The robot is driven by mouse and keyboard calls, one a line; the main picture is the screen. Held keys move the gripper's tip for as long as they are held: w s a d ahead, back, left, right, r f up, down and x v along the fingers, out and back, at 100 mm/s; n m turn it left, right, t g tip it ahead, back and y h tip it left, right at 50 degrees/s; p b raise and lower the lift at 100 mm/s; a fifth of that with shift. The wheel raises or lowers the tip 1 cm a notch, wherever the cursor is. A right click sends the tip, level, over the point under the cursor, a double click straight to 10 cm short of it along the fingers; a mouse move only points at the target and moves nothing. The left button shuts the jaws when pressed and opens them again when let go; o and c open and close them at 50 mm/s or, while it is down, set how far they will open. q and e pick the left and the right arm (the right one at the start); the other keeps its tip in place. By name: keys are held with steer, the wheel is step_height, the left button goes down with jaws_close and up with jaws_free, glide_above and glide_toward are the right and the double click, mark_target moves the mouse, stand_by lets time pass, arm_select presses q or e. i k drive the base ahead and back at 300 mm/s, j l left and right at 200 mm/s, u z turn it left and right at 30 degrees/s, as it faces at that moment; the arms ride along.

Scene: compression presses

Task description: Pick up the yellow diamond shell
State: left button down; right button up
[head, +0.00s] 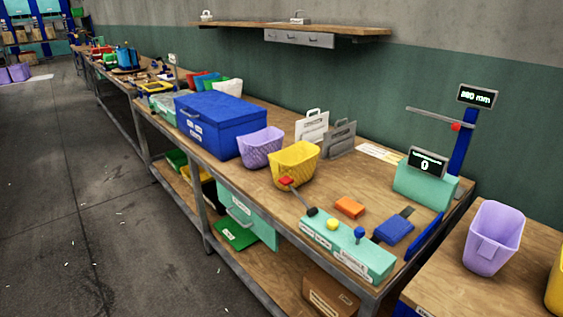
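I cannot make out a yellow diamond shell for certain in the head view. Yellow things that show are a yellow basket (296,166) on the long workbench, a small yellow knob (332,224) on the green control box, and a yellow-edged tray (157,87) farther down the bench. The inside of the yellow basket is mostly hidden. Neither of my grippers shows.
The long workbench (262,183) carries a blue box (222,124), a purple basket (260,147), an orange block (350,207) and a green device (424,184). Another purple basket (494,238) stands on the right-hand table.

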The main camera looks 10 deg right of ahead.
mark_target(294, 167)
steer(key=i+u, duration=0.2)
steer(key=i, duration=0.85)
